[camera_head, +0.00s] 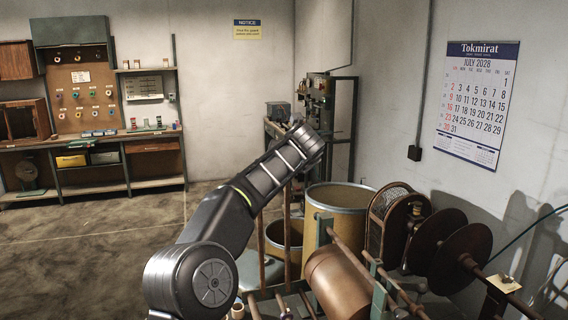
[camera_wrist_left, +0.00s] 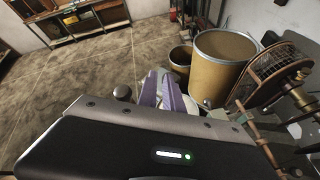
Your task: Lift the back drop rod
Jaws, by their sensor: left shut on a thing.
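My left gripper shows in the wrist view, with its purple-grey fingers (camera_wrist_left: 166,92) close together beyond the dark wrist housing. It is shut on a thin part that I take for the back drop rod; the grip itself is mostly hidden. In the head view my left arm reaches up and to the right, and its end hides the fingertips. A thin brown upright rod (camera_head: 287,232) shows below the forearm, with another upright (camera_head: 261,240) to its left. I cannot tell whether either is the held rod. My right gripper is not in view.
A large tan drum (camera_head: 338,213) and a smaller one (camera_head: 283,238) stand behind the winding frame. A copper-coloured roller (camera_head: 338,283), a caged wheel (camera_head: 398,215) and brown discs (camera_head: 460,258) fill the right side. Open floor (camera_head: 90,245) lies to the left.

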